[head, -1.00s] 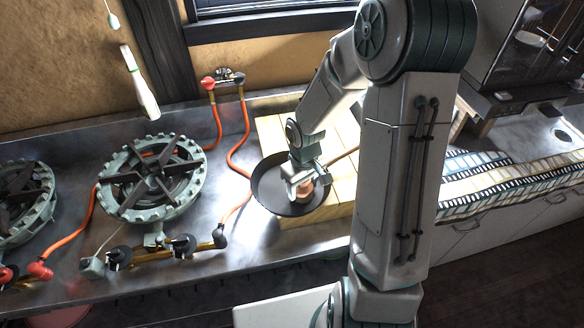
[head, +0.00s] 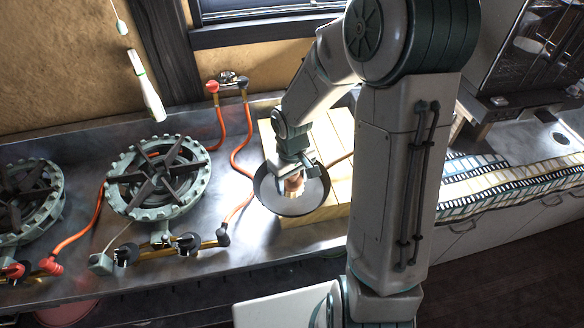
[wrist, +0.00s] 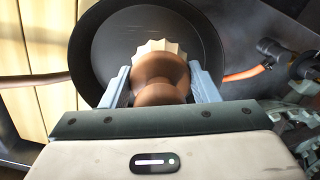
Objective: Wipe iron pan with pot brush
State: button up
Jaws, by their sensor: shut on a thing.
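The dark round iron pan (head: 305,203) sits partly on a pale wooden board, its handle reaching to the right behind my arm. It also fills the upper part of the wrist view (wrist: 110,45). The pot brush (head: 292,186) has a copper-brown knob, and its pale scalloped bristle end shows beyond the knob in the wrist view (wrist: 160,75). My gripper (head: 296,175) is over the pan, its two blue-grey fingers (wrist: 160,85) shut on the brush from both sides. The brush is inside the pan's rim; whether its bristles touch the pan floor is hard to tell.
The pale slatted board (head: 336,128) lies under the pan on the metal counter (head: 225,262). A gas burner (head: 158,180) with orange hoses (head: 240,150) stands to the left. A white bottle-shaped object (head: 146,88) is near the wall. A striped cloth (head: 500,178) lies at right.

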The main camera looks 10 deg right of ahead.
jog(key=shift+r+p, duration=0.75)
jog(key=shift+r, duration=0.55)
jog(key=shift+f, duration=0.1)
